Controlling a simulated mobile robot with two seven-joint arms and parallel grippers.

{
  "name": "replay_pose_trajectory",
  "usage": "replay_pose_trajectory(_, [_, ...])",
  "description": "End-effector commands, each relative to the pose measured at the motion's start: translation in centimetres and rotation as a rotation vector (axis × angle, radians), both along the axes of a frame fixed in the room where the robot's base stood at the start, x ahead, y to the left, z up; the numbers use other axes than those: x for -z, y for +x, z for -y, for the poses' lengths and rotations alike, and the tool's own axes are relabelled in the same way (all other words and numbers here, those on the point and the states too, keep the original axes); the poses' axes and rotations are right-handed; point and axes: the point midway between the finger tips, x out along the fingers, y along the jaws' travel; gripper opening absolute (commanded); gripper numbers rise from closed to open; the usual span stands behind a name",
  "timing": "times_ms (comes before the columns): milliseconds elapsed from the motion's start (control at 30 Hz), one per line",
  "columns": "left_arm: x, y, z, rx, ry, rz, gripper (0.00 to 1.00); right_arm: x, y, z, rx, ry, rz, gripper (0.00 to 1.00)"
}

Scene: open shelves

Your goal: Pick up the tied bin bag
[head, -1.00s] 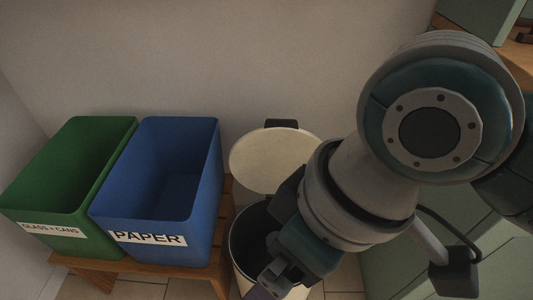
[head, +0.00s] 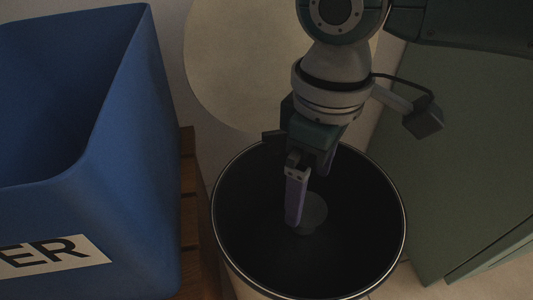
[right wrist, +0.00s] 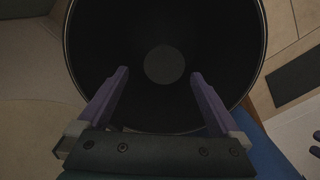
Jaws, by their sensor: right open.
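The bin (head: 218,245) stands with its round mouth up and its cream lid (head: 235,65) swung open behind it. Its inside is very dark. A small grey round shape (head: 311,213) shows inside, and again in the right wrist view (right wrist: 164,64), centred just beyond the fingertips. I cannot tell whether it is the top of the tied bag; no clear bag outline shows. My right gripper (head: 311,198) points down into the bin mouth with its purple fingers apart and nothing between them. It also shows open in the right wrist view (right wrist: 160,76).
A blue bin labelled paper (head: 120,170) stands close on the left, on a wooden slatted bench (head: 189,215). A green cabinet (head: 455,150) stands close on the right. The bin's rim surrounds the right gripper.

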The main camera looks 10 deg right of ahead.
Motion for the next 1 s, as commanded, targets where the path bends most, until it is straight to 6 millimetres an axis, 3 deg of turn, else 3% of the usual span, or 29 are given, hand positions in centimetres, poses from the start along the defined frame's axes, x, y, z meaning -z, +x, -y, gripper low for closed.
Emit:
replay_pose_trajectory(200, [3.2, 0.0, 0.0, 0.003, 0.002, 0.0, 0.5, 3.8, -0.1, -0.1, -0.001, 0.0, -0.001, 1.0])
replay_pose_trajectory(400, [4.2, 0.0, 0.0, 0.003, 0.002, -0.001, 0.5, 5.0, -0.1, -0.2, -0.002, 0.001, 0.0, 1.0])
replay_pose_trajectory(700, [8.6, 0.0, 0.0, 0.003, 0.002, -0.001, 0.5, 9.1, -0.3, -0.4, -0.002, 0.001, -0.001, 1.0])
replay_pose_trajectory(1000, [8.5, -0.1, 0.0, 0.002, 0.002, -0.002, 0.5, 9.2, -0.3, -0.4, -0.002, 0.001, -0.001, 1.0])
